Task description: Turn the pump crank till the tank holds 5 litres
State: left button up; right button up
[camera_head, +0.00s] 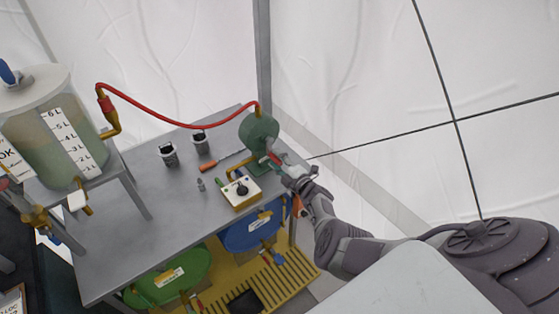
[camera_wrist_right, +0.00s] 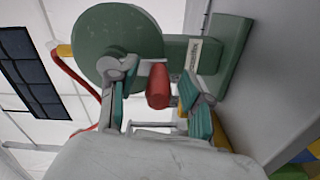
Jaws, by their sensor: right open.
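The green pump (camera_head: 259,133) stands at the table's back right corner and fills the upper part of the right wrist view (camera_wrist_right: 120,40). Its red crank handle (camera_wrist_right: 158,86) lies between the fingers of my right gripper (camera_wrist_right: 157,92), which is open around it. In the head view my right gripper (camera_head: 298,180) is at the pump's right side. The clear tank (camera_head: 40,150) at the left holds greenish-brown liquid behind a litre scale (camera_head: 68,138). My left gripper is not in view.
A red hose (camera_head: 165,120) runs from tank to pump. A yellow-white switch box (camera_head: 241,191), two dark-topped jars (camera_head: 168,154) and a red-handled tool (camera_head: 208,166) are on the grey table (camera_head: 150,245). Green (camera_head: 170,278) and blue (camera_head: 250,232) drums stand below its front edge.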

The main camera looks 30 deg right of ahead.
jog(key=s, duration=1.2)
jog(key=shift+d, duration=0.45)
jog(key=s+a+f+n+g+y, duration=0.1)
jog(key=s+a+f+n+g, duration=0.4)
jog(key=f+n, duration=0.45)
jog(key=s+a+f+n+g+y, duration=0.2)
jog(key=s+a+f+n+g, duration=0.3)
jog(key=f+n, duration=0.5)
jog(key=s+a+f+m+g+h, duration=0.1)
jog(key=s+f+m+g, duration=0.1)
jog(key=s+f+m, duration=0.4)
jog(key=s+a+f+m+g+h+b, duration=0.1)
jog(key=s+f+m, duration=0.5)
jog(key=s+m, duration=1)
jog(key=s+a+f+m+g+h, duration=0.2)
jog(key=s+f+m, duration=0.4)
jog(key=s+m, duration=0.5)
jog(key=s+a+g, duration=0.1)
jog(key=s+g, duration=0.1)
jog(key=s, duration=0.1)
jog(key=shift+a+f, duration=0.2)
